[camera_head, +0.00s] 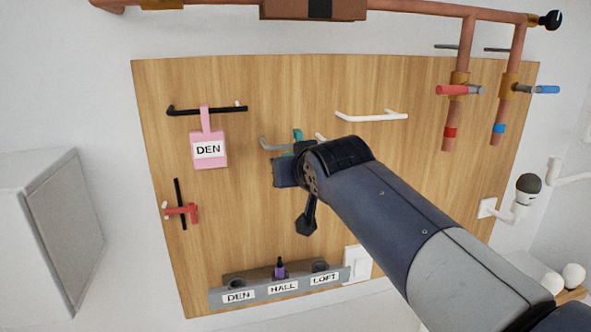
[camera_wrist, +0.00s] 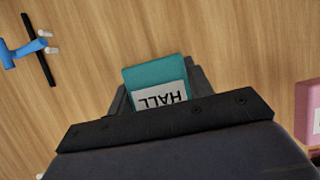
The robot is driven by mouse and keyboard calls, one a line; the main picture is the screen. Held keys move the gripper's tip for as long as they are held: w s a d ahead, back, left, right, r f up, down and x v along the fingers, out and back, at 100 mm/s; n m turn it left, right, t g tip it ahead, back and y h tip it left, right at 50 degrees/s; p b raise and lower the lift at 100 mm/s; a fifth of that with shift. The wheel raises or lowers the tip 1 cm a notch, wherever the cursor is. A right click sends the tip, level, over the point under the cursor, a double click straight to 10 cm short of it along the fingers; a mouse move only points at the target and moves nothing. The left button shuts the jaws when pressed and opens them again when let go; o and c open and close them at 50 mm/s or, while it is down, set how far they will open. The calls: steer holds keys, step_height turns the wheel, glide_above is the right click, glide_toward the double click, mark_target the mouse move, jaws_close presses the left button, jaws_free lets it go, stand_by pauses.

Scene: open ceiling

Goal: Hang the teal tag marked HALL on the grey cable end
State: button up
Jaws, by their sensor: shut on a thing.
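The teal tag marked HALL (camera_wrist: 156,76) is between the fingers of my gripper (camera_wrist: 160,92) in the wrist view, its lettering upside down there. In the head view only a small teal piece of the tag (camera_head: 298,134) shows above my gripper (camera_head: 286,170). The grey cable end (camera_head: 272,146) sticks out from the board just left of that teal piece. My wrist hides part of the cable end and most of the tag. I cannot tell whether the tag's loop is around the cable end or only beside it.
A pink DEN tag (camera_head: 209,149) hangs on a black cable end (camera_head: 200,110) to the left. A white cable end (camera_head: 372,116) is at the right. A labelled grey holder (camera_head: 255,293) is low on the wooden board (camera_head: 300,80). Copper pipes with valves (camera_head: 458,90) stand further right.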

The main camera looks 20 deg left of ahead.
steer(key=shift+f+b, duration=0.7)
steer(key=shift+f, duration=0.05)
stand_by(0.3)
steer(key=o, duration=1)
steer(key=shift+o, duration=0.2)
steer(key=shift+s, duration=0.1)
steer(key=b+v, duration=0.2)
steer(key=v, duration=0.8)
steer(key=shift+s+d, duration=0.2)
steer(key=shift+s, duration=0.1)
steer(key=shift+r, duration=0.1)
